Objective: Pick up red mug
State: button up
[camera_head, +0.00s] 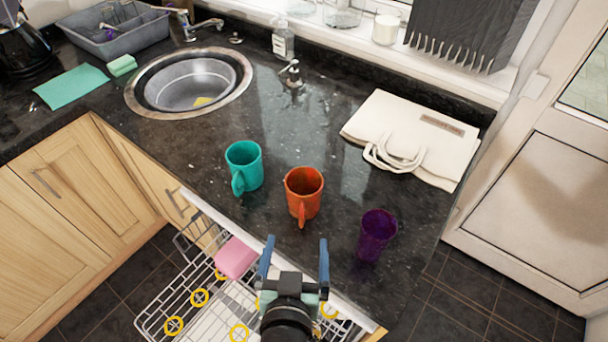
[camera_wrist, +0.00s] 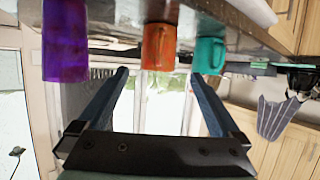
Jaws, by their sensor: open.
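The red mug (camera_head: 303,191), orange-red in the picture, stands upright on the dark granite counter with its handle toward the front edge. It also shows in the wrist view (camera_wrist: 158,46), where the picture is upside down, ahead of the fingers and between their lines. My gripper (camera_head: 295,260) is open and empty, in front of the mug near the counter's front edge. Its two blue fingers are spread in the wrist view (camera_wrist: 160,85). The gripper and mug look apart. The mug's far side is hidden.
A teal mug (camera_head: 244,167) stands left of the red mug and a purple cup (camera_head: 376,235) stands right. A cream bag (camera_head: 412,135) lies behind to the right. A round sink (camera_head: 190,83) is at back left. An open dishwasher rack (camera_head: 205,300) with a pink item (camera_head: 235,257) lies below the counter edge.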

aim_at(303, 208)
jog(key=x, duration=0.4)
jog(key=p+x, duration=0.1)
jog(key=x, duration=0.3)
jog(key=p+x, duration=0.1)
jog(key=x, duration=0.3)
jog(key=shift+w+d+f, duration=0.1)
jog(key=shift+w+f, duration=0.1)
jog(key=shift+f, duration=0.2)
jog(key=shift+r, duration=0.1)
jog(key=c, duration=1.3)
